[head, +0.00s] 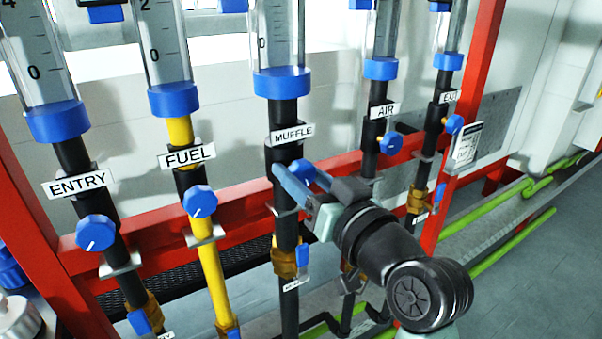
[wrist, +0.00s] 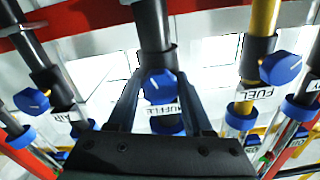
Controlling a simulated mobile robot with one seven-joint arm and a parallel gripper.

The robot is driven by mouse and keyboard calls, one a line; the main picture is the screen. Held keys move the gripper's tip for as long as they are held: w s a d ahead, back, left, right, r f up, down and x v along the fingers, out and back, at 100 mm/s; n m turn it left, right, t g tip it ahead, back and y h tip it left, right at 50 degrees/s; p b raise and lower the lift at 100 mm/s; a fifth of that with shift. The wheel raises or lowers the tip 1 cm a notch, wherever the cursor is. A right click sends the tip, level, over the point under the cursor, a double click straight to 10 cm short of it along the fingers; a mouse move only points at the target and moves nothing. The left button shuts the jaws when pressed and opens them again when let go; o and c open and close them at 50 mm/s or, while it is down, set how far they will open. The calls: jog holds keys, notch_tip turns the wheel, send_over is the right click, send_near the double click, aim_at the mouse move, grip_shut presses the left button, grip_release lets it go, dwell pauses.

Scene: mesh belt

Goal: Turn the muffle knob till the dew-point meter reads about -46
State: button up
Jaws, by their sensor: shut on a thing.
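The muffle knob (wrist: 161,88) is blue with a small white mark on its face. It sits on the dark pipe that carries the MUFFLE label (head: 293,134), which reads upside down in the wrist view (wrist: 178,112). My gripper (head: 297,174) reaches in from the lower right in the head view. Its two fingers (wrist: 160,80) are shut on the knob, one on each side. In the head view the fingers partly hide the knob (head: 303,169). I cannot make out a dew-point meter or its reading in either view.
The FUEL knob (head: 200,201) and ENTRY knob (head: 96,232) are on the left, the AIR knob (head: 391,143) and another blue knob (head: 455,124) on the right. Glass flow tubes stand above. A red frame (head: 240,204) crosses behind.

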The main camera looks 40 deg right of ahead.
grip_shut()
jog(key=shift+r+m+p, duration=0.1)
jog(key=shift+m+p, duration=0.2)
jog(key=shift+p, duration=0.15)
jog(key=shift+m+p, duration=0.35)
jog(key=shift+m, duration=0.15)
jog(key=o, duration=1)
grip_release()
jog(key=b+v, duration=0.1)
jog(key=v, duration=1.2)
jog(key=shift+b, duration=0.35)
